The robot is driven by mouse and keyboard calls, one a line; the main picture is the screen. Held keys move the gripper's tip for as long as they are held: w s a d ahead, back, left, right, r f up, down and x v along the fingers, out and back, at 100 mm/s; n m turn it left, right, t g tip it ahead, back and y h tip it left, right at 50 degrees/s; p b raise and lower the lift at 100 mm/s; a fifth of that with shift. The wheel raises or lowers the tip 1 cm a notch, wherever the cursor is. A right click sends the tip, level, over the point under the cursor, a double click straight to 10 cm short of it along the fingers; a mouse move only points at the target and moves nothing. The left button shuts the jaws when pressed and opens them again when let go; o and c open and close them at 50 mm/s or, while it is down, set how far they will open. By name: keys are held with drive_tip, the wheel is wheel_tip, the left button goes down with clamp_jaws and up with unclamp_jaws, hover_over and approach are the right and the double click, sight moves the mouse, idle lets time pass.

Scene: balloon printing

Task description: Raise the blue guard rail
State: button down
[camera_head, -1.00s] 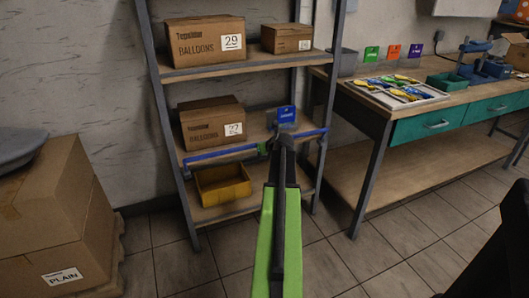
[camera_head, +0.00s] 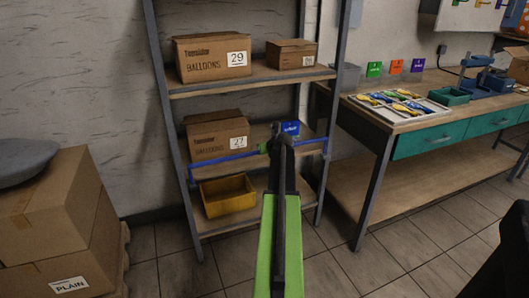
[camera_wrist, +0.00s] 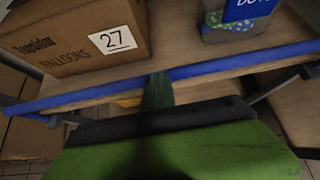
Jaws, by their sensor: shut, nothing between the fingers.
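The blue guard rail (camera_head: 226,158) runs across the front of the shelf that holds the box marked 27. In the wrist view it crosses the whole picture (camera_wrist: 225,68), at about the level of the shelf board's front edge. My gripper (camera_head: 264,147) is at the middle of the rail, partly hidden by my arm in the head view. In the wrist view its dark green fingers (camera_wrist: 157,92) are shut and empty, with their tips at the rail's lower side. I cannot tell whether they touch it.
A yellow bin (camera_head: 228,195) sits on the shelf below. The workbench (camera_head: 405,118) stands right of the shelf unit; stacked cartons (camera_head: 55,215) stand at left.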

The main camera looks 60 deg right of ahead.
drive_tip(key=shift+w+d+r, duration=0.15)
drive_tip(key=shift+w, duration=0.45)
drive_tip(key=s+a, duration=0.3)
drive_tip(key=s, duration=0.1)
wheel_tip(320, 180, up, 9)
drive_tip(key=d+p, duration=0.1)
drive_tip(key=p, duration=0.9)
drive_tip(key=shift+w+d, duration=0.15)
drive_tip(key=shift+w, duration=0.25)
drive_tip(key=shift+w, duration=0.1)
